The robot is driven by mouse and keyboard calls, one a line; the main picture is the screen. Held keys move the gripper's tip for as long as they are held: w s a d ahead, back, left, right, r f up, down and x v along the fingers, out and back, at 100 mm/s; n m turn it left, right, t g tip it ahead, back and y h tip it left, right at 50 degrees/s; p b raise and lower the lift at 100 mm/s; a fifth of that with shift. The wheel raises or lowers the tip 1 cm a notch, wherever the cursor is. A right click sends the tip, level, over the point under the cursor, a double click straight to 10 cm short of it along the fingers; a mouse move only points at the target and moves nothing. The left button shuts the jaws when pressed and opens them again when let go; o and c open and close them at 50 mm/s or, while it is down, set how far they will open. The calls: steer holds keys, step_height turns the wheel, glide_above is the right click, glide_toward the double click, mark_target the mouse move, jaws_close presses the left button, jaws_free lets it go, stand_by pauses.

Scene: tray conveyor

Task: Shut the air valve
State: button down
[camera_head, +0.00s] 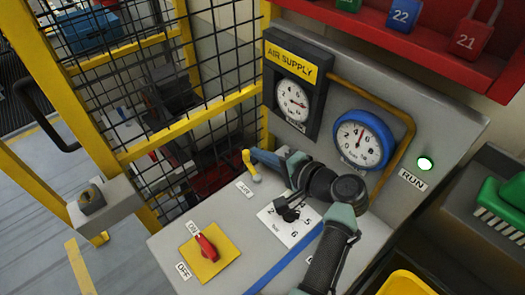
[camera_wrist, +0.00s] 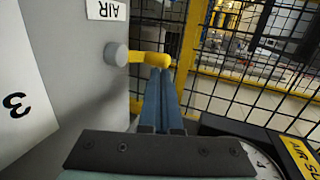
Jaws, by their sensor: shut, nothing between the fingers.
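The air valve has a yellow lever (camera_head: 250,165) on the grey panel's far edge, beside the AIR label (camera_head: 244,188). In the wrist view the yellow lever (camera_wrist: 150,57) reaches right from a round grey hub (camera_wrist: 115,54), next to an AIR label (camera_wrist: 107,9). My gripper (camera_head: 253,154) has its blue fingers shut and empty, right beside the lever's free end. In the wrist view the fingertips of my gripper (camera_wrist: 166,75) lie at the lever's rounded end; I cannot tell whether they touch it.
A red rotary switch (camera_head: 206,247) on a yellow plate sits on the panel's near left. Gauges stand behind my wrist: one under the AIR SUPPLY sign (camera_head: 292,60), one blue-rimmed (camera_head: 361,140). A black mesh fence with yellow posts (camera_head: 190,122) stands close beyond the lever.

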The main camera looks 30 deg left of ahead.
steer(key=b+v, duration=0.1)
steer(key=v, duration=1.2)
steer(key=shift+w+f, duration=0.1)
